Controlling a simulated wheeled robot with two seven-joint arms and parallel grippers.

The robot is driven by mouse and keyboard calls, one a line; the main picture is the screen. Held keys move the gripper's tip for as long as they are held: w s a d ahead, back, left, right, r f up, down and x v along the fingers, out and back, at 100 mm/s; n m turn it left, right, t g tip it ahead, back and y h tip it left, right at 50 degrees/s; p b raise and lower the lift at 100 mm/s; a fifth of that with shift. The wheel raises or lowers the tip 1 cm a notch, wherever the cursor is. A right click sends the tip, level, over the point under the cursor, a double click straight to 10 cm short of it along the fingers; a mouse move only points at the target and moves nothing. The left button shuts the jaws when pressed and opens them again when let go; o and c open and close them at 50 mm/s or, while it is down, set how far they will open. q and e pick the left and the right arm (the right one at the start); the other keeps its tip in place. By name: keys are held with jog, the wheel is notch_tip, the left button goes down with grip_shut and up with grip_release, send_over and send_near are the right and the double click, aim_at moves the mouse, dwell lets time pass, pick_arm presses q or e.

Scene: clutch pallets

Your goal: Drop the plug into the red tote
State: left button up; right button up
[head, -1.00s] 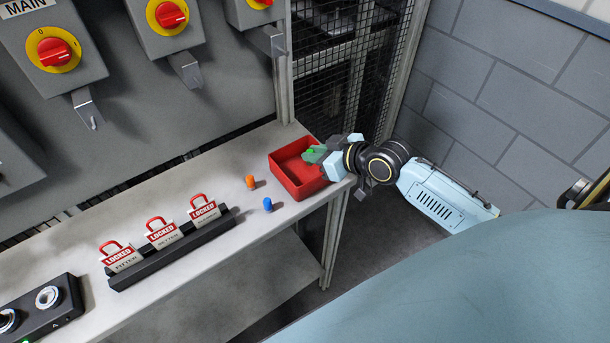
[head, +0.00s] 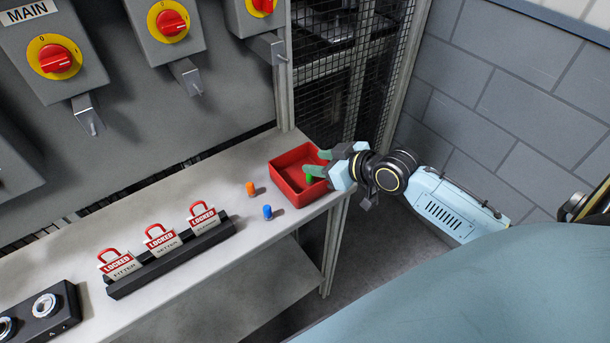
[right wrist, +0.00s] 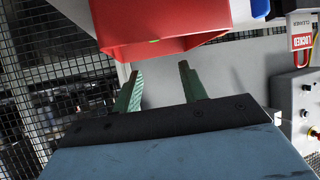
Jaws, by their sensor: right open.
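The red tote (head: 284,160) sits at the right end of the bench, open at the top; its outer side fills the top of the right wrist view (right wrist: 150,25). My right gripper (head: 317,162) is at the tote's right side, its green fingers spread over the rim. In the right wrist view (right wrist: 160,80) the fingers are wide apart with nothing between them. A small bright green plug (head: 309,179) shows just below the fingers, within the tote's outline, partly hidden; I cannot tell if it rests on the floor. My left gripper is out of view.
An orange plug (head: 250,188) and a blue plug (head: 267,211) stand on the bench (head: 232,172) left of the tote. A black rack (head: 170,260) holds red-and-white padlocks. Switch boxes with red knobs (head: 55,58) line the wall. Wire mesh (head: 335,70) stands behind the tote.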

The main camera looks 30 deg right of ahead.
jog(key=v, duration=1.2)
jog(key=shift+p, duration=0.35)
